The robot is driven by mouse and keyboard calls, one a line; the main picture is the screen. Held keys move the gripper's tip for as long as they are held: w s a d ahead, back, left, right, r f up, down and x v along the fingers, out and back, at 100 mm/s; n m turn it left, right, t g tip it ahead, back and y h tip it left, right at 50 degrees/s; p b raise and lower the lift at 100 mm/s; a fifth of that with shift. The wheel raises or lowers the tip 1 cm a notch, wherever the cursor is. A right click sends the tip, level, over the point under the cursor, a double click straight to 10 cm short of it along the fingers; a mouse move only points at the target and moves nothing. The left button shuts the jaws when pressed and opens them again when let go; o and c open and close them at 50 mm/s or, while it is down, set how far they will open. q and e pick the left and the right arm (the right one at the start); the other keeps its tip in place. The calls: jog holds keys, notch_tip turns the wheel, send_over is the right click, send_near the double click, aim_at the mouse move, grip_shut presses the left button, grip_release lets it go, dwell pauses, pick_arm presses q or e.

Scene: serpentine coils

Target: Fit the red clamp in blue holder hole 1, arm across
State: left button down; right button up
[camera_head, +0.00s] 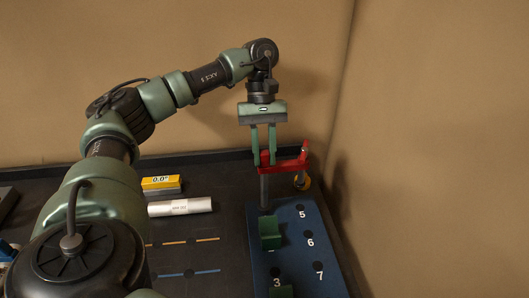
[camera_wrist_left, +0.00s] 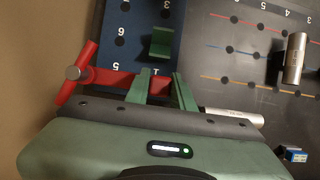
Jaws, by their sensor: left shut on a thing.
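The red clamp (camera_head: 288,164) is held by my left gripper (camera_head: 264,162), whose two green fingers are shut on it near its left end. Its red arm runs sideways to the right, with a red handle at the far end. A grey post (camera_head: 264,190) goes down below the clamp to the far left corner of the blue holder (camera_head: 330,262). I cannot tell whether the post is inside a hole. In the left wrist view the clamp (camera_wrist_left: 112,80) lies across the holder's end, beside the printed 1. Hole 1 is hidden. My right gripper is not in view.
Green blocks (camera_head: 270,240) stand on the holder near hole 3. Holes 5, 6 and 7 look empty. A white labelled cylinder (camera_head: 180,206) and a yellow gauge (camera_head: 161,183) showing 0.0° lie left of the holder. Walls stand close behind and to the right.

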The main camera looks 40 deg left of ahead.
pick_arm(q)
jog(key=shift+f, duration=0.3)
jog(key=shift+f+b, duration=0.45)
jog(key=shift+b, duration=0.1)
jog(key=shift+f+b, duration=0.3)
jog(key=shift+f, duration=0.05)
jog(key=c, duration=1.1)
grip_release()
jog(key=shift+f, duration=0.1)
